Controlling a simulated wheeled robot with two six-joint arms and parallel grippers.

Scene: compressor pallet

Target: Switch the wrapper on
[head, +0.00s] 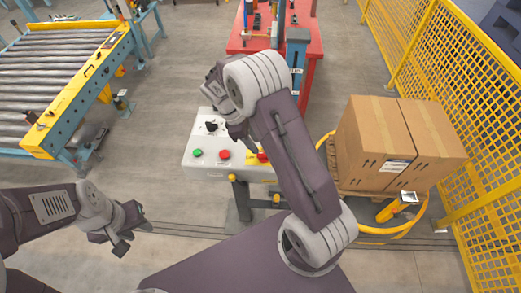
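A white control box (198,172) stands on a dark post in the middle of the head view. Its face carries a black rotary switch (211,126), a green button (198,153), a red button (224,155) and a red emergency stop (262,157) on yellow, partly covered by my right arm. My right gripper (238,132) hangs over the box's upper edge, right of the black switch. Its wrist hides most of its fingers, and I cannot tell whether it touches the box. My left gripper (133,230) is at lower left, apart from the box, fingers spread and empty.
Cardboard boxes (372,150) stand on a pallet inside a yellow ring (392,236) right of the control box. A yellow mesh fence (440,70) runs along the right. A roller conveyor (50,75) is at upper left, a red table (310,40) behind. Floor between is clear.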

